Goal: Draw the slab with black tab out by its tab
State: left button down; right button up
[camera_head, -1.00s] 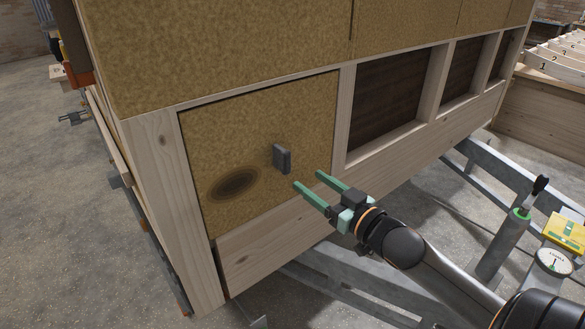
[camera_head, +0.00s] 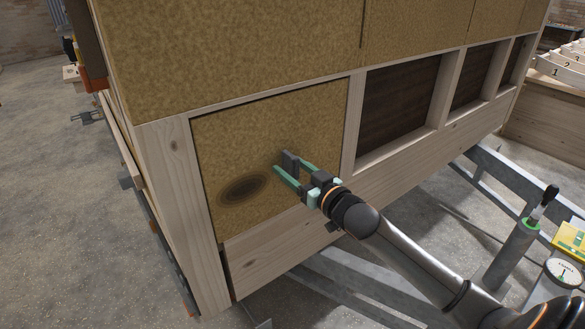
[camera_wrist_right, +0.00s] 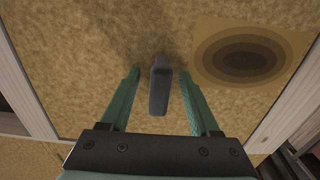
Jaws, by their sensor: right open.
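The slab (camera_head: 240,130) is a tan, fibrous panel set in a pale wooden frame bay, with a dark oval stain low on its face. Its black tab (camera_head: 289,160) stands out from the slab, right of the stain. In the right wrist view the tab (camera_wrist_right: 160,88) lies between the two green fingers, with a gap on each side. My right gripper (camera_head: 291,172) is open, its fingers around the tab and apart from it; the fingers hide part of the tab in the head view. My left gripper is not in view.
Wooden frame posts (camera_head: 354,125) border the slab. Dark open bays (camera_head: 402,98) lie to the right, and more tan slabs (camera_head: 230,45) are above. Grey metal trailer rails (camera_head: 350,275) run below. A gauge (camera_head: 563,271) and a yellow item stand at the lower right.

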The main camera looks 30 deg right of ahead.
jog(key=shift+c, duration=0.4)
grip_shut()
dwell(0.9)
jog(key=shift+r, duration=0.15)
